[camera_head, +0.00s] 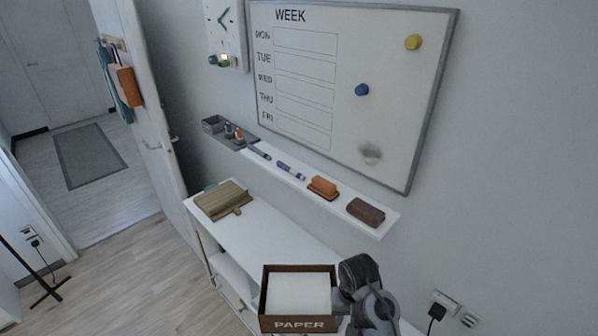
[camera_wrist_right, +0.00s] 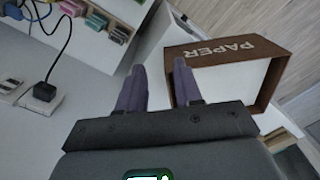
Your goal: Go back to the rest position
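My right arm's end shows at the bottom of the head view, with the right gripper (camera_head: 362,292) just right of the brown PAPER box (camera_head: 299,324). My left gripper is not in view.
A white desk (camera_head: 262,225) holds the box and a tan book-like object (camera_head: 222,200). Above it, a wall ledge (camera_head: 335,206) bears markers, an orange block (camera_head: 323,187) and a brown eraser (camera_head: 366,212). The whiteboard (camera_head: 420,100) has a grey smudge. Plugs (camera_head: 438,309) sit at lower right.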

